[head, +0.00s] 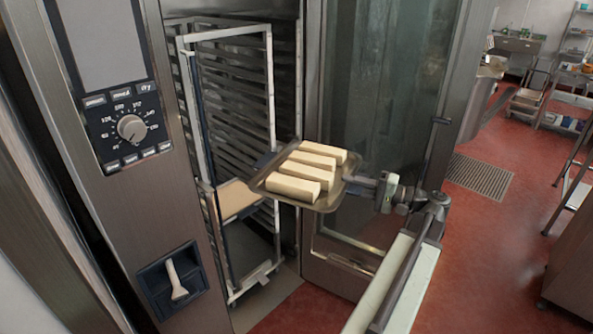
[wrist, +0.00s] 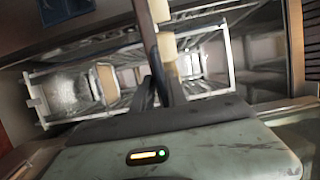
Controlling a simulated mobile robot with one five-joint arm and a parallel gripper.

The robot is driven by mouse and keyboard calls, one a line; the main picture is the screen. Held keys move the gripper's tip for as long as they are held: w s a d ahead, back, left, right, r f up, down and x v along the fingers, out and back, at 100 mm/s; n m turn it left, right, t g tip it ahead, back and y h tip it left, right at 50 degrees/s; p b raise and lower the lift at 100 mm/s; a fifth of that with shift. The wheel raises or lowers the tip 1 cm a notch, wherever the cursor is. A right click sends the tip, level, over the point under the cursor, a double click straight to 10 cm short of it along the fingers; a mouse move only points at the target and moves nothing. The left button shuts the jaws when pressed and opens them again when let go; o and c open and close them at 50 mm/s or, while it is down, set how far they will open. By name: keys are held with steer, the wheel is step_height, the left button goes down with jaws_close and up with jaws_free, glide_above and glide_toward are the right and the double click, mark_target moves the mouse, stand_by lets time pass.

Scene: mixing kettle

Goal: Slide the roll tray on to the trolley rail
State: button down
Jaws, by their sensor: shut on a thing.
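The roll tray (head: 330,202) is a shallow metal tray with several pale, oblong rolls (head: 317,159) in a row. My gripper (head: 357,182) is shut on its right edge and holds it in the air, roughly level. The tray's far left corner is at the front opening of the trolley (head: 272,95), a pale metal rack with many rails (head: 222,115) standing inside the oven. Whether the tray touches a rail cannot be told. In the wrist view, the gripper (wrist: 164,92) shows with the tray edge-on (wrist: 148,32) and the trolley (wrist: 232,65) behind.
A light brown loaded tray or board (head: 236,198) sits lower in the trolley. The oven's glass door (head: 385,110) stands open on the right. A control panel with a knob (head: 131,128) and a handle (head: 177,279) are on the left.

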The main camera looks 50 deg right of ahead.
mark_target(281, 161)
steer(key=shift+s+r, duration=0.1)
steer(key=shift+s, duration=0.05)
steer(key=w+f+m+h+b, duration=0.1)
steer(key=w+f+h+b, duration=0.1)
steer(key=w, duration=0.9)
steer(key=w+d+f+m+t+h+b, duration=0.1)
steer(key=w+f+m+h+b, duration=0.1)
steer(key=w, duration=0.9)
steer(key=shift+w+d+f+m+h+b, duration=0.2)
steer(key=shift+w+f+m+h+b, duration=0.2)
steer(key=shift+h+b, duration=0.4)
steer(key=shift+a, duration=0.1)
steer(key=shift+w+d, duration=0.15)
steer(key=shift+w, duration=1.35)
steer(key=shift+w+d, duration=0.1)
steer(key=shift+w, duration=1.4)
steer(key=shift+w, duration=0.15)
